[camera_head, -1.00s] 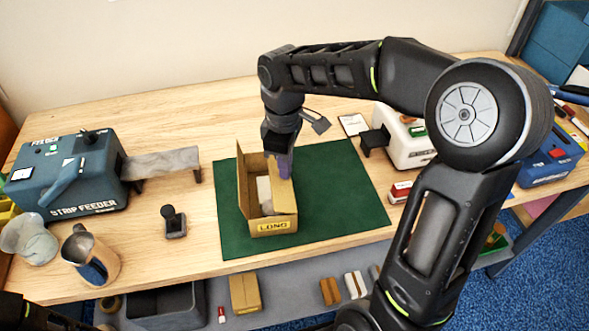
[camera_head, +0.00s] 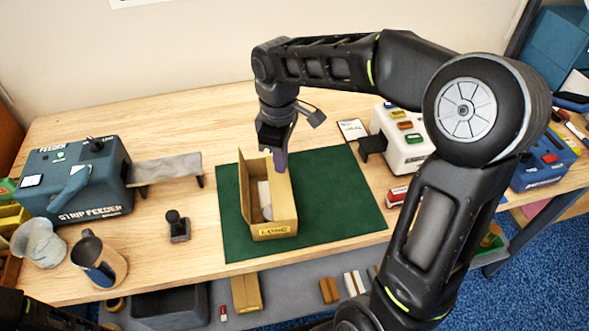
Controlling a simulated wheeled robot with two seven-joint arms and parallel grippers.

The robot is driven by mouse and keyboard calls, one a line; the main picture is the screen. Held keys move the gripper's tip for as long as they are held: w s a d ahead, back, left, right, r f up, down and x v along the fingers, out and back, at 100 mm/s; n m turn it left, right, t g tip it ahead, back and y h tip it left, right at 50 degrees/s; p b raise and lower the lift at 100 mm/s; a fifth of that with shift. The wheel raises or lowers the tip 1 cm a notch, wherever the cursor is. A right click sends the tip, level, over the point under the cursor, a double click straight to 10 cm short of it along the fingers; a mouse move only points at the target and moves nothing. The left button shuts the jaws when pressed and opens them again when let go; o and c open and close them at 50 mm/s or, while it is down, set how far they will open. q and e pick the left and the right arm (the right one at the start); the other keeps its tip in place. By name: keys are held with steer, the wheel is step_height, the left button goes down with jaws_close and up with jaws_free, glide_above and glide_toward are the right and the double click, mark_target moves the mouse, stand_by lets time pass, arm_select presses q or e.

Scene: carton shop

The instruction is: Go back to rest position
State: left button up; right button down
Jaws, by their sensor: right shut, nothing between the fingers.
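My right gripper (camera_head: 280,160) is shut and empty. Its fingertips are at the far right edge of an open cardboard carton (camera_head: 273,231); I cannot tell whether they touch it. The carton is labelled LONG and stands on a green mat (camera_head: 345,195), with a pale item (camera_head: 264,200) inside. My right arm reaches in from the lower right and arches over the table. My left gripper is not in view; only a dark part of my left arm shows at the lower left corner.
A strip feeder (camera_head: 75,180) with a grey ramp stands at the left. A metal jug (camera_head: 99,262), a cloudy pitcher (camera_head: 38,243) and a small black stamp (camera_head: 177,226) stand in front. A white machine (camera_head: 402,143) stands right of the mat. The mat's right part is clear.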

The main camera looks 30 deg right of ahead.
step_height(320, 180, up, 2)
steer(key=shift+p, duration=0.5)
